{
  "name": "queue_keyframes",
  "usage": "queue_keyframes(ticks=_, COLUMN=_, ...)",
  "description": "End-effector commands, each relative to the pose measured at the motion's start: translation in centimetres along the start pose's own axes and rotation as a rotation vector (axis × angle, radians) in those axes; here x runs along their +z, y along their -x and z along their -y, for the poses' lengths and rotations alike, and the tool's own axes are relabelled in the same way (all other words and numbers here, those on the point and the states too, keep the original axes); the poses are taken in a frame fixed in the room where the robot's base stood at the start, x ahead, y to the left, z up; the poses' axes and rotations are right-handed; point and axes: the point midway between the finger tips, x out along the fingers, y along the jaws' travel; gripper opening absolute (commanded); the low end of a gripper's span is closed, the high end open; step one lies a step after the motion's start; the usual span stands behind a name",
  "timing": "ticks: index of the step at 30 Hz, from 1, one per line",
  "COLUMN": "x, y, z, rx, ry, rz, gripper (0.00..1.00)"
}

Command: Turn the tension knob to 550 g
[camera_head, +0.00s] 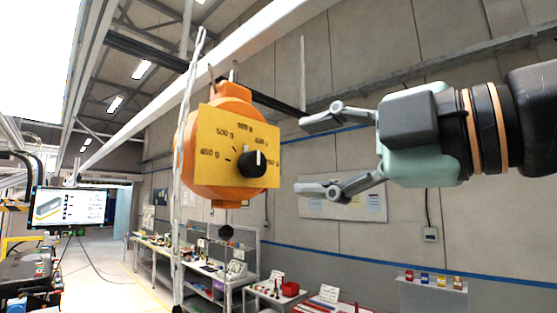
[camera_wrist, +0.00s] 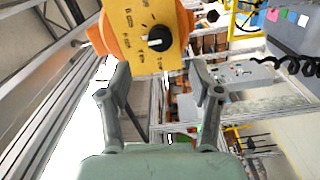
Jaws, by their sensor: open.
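The tension knob (camera_head: 250,164) is a round black knob with a white pointer mark on a yellow dial plate (camera_head: 215,174). The plate is on the front of an orange housing (camera_head: 236,93). Gram labels including 450 g and 500 g ring the knob; the exact pointer reading is too small to tell. The knob also shows in the wrist view (camera_wrist: 159,38), beyond the fingertips. My gripper (camera_head: 303,156) is open and empty, to the right of the knob in the head view. In the wrist view its two fingers (camera_wrist: 161,80) stand wide apart, with the knob roughly centred between them.
A whitish cord (camera_head: 179,190) hangs beside the housing on its left. A dark beam (camera_head: 150,52) runs behind the housing. A monitor (camera_head: 70,206) and workbenches (camera_head: 205,273) stand farther away. The space between my fingertips and the knob looks clear.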

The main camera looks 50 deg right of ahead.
Motion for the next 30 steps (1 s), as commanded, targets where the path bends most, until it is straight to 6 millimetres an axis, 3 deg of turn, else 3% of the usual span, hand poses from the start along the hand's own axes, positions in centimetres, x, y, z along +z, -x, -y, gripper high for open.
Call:
queue_keyframes(ticks=3, x=0.1, y=2.0, z=0.0, rx=0.001, ry=0.001, rz=0.003, gripper=0.64)
queue_keyframes(ticks=9, x=-0.1, y=3.1, z=0.0, rx=-0.001, ry=0.000, rz=0.000, gripper=0.64)
queue_keyframes(ticks=26, x=-0.1, y=3.0, z=0.0, rx=-0.001, ry=0.000, rz=-0.001, gripper=0.64)
queue_keyframes(ticks=29, x=0.4, y=1.7, z=1.3, rx=-0.002, ry=-0.049, rz=-0.008, gripper=0.64)
queue_keyframes(ticks=30, x=0.8, y=0.5, z=2.6, rx=-0.005, ry=-0.100, rz=-0.014, gripper=0.64)
